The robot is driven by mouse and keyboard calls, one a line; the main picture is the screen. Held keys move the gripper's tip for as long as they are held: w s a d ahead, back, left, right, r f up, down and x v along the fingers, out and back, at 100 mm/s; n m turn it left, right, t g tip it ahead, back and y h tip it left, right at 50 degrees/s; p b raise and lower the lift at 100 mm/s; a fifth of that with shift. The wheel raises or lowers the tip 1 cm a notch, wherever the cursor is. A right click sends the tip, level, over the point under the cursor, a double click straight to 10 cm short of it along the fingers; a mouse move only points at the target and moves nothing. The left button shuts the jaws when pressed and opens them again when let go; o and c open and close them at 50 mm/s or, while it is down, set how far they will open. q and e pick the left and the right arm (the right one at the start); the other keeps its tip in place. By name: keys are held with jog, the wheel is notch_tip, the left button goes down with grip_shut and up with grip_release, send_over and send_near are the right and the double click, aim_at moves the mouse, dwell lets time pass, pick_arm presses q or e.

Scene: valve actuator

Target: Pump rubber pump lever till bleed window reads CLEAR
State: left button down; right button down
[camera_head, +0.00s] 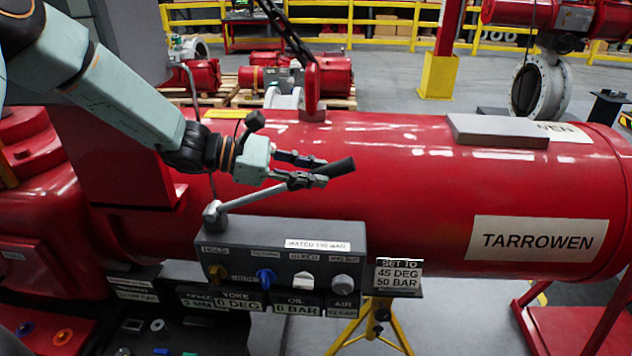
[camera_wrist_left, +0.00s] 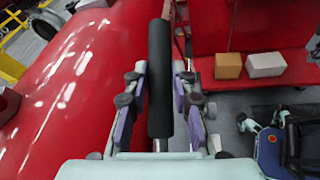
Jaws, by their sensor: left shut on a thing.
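The pump lever (camera_head: 270,191) is a grey rod with a black rubber grip (camera_head: 335,168), rising up and right from a pivot on the grey control block (camera_head: 280,240). My left gripper (camera_head: 322,171) is shut on the rubber grip. In the left wrist view the black grip (camera_wrist_left: 160,75) runs lengthwise between the fingers of my left gripper (camera_wrist_left: 160,95). On the block's front, a small pale piece (camera_head: 303,281) sits under a label that seems to read BLEED; I cannot read any CLEAR on it. My right gripper is not in view.
The large red cylinder (camera_head: 420,200) lies close behind the lever. Orange, blue and grey knobs are on the block. Plates below read 0 DEG and 0 BAR. A sign (camera_head: 398,275) reads SET TO 45 DEG 50 BAR. A yellow stand (camera_head: 372,325) is below it.

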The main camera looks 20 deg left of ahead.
pick_arm(q)
jog(key=shift+w+r, duration=0.1)
jog(key=c, duration=1.1)
grip_release()
notch_tip(320, 180, up, 9)
jog(key=shift+f, duration=0.15)
jog(key=shift+r, duration=0.55)
jog(key=shift+s, duration=0.25)
